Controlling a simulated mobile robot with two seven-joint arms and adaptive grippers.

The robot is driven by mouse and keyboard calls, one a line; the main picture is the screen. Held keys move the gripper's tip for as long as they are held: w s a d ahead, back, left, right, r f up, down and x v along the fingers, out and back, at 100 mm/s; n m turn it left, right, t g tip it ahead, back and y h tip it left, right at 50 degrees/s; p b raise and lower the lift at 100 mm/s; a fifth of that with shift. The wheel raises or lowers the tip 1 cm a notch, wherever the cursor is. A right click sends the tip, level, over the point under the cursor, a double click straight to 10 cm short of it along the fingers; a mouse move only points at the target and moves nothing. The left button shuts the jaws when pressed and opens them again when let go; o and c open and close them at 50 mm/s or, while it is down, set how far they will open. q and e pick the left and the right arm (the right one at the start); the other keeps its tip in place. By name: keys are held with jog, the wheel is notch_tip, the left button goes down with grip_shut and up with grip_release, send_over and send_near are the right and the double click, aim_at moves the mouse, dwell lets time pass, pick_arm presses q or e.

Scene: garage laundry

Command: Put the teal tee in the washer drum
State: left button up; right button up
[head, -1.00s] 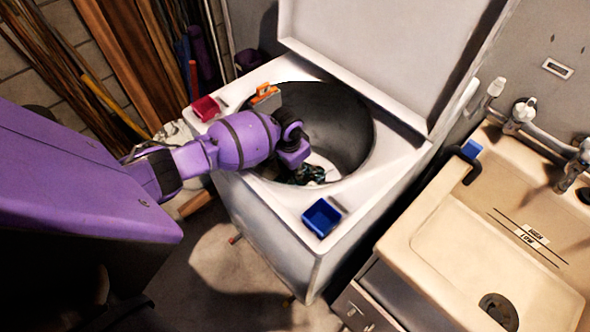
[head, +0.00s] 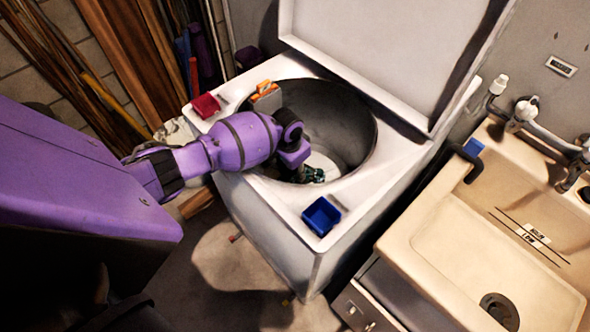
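The top-loading washer (head: 275,222) stands open with its lid up. My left arm reaches over its front left edge, and the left gripper (head: 312,174) is low inside the drum (head: 345,125). The purple wrist hides most of the gripper, so its fingers are not clear. A small dark patch with teal spots shows at the gripper, above the pale drum floor. It is too small to tell how much of it is the teal tee and how much is gripper. No other teal cloth shows. My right gripper is out of view.
A red tray (head: 206,106), an orange-topped grey item (head: 266,96) and a blue tray (head: 321,216) sit around the drum opening. The raised lid (head: 375,50) stands behind. A beige sink (head: 480,240) is at the right.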

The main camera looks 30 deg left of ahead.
pick_arm(q)
notch_tip(320, 180, up, 5)
jog(key=shift+f+p, duration=0.15)
jog(key=shift+p, duration=0.45)
notch_tip(320, 180, up, 8)
jog(key=s+p, duration=0.1)
jog(key=shift+s+a+r, duration=0.2)
jog(key=shift+s, duration=0.05)
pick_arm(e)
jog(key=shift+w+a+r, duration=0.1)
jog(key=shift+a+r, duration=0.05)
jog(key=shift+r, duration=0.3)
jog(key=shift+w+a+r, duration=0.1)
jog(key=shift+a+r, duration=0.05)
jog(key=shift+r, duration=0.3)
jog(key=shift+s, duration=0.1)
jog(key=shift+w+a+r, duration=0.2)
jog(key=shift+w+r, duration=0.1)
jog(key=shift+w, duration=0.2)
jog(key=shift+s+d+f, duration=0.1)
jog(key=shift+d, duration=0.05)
